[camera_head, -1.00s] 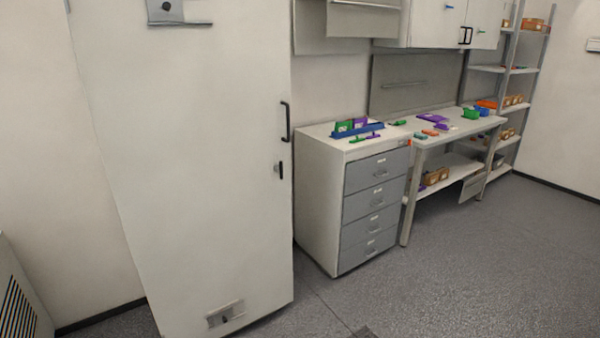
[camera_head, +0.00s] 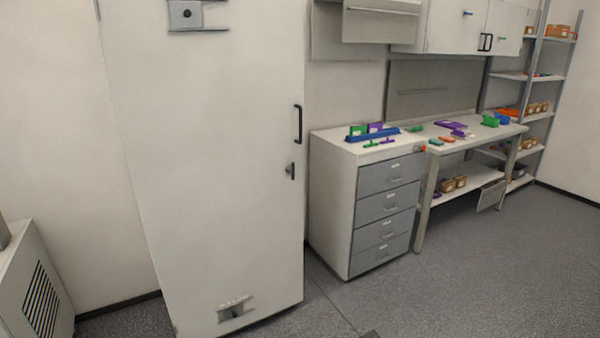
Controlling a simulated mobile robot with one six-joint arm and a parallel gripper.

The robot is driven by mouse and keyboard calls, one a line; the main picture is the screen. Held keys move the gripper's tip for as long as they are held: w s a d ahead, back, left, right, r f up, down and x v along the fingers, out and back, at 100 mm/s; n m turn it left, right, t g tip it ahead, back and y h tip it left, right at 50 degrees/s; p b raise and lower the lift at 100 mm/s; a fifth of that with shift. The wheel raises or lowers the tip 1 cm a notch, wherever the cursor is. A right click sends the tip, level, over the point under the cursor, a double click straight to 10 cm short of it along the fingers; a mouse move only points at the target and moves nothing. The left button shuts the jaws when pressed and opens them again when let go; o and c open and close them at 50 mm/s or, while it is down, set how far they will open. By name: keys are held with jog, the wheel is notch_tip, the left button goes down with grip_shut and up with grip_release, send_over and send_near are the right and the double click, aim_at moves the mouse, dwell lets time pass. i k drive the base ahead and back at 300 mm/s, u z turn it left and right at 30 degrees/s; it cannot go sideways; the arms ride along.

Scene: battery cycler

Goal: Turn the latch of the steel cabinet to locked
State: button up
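The steel cabinet (camera_head: 210,150) is the tall pale grey one at the left of the middle, with its door shut. A black bar handle (camera_head: 298,124) stands upright near the right edge of its door. Just below the handle is a small dark latch (camera_head: 291,171) on a light plate; its lever looks roughly upright. The latch is too small to read any locked or unlocked mark. My gripper is not in view.
A drawer unit (camera_head: 385,205) stands right of the cabinet, with a workbench (camera_head: 470,140) and a shelf rack (camera_head: 535,100) beyond. A vented grey box (camera_head: 35,285) stands at the lower left. The floor (camera_head: 480,285) in front at right is clear.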

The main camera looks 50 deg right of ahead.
aim_at(291, 168)
jog(key=u, duration=0.1)
jog(key=i, duration=0.95)
jog(key=z, duration=0.05)
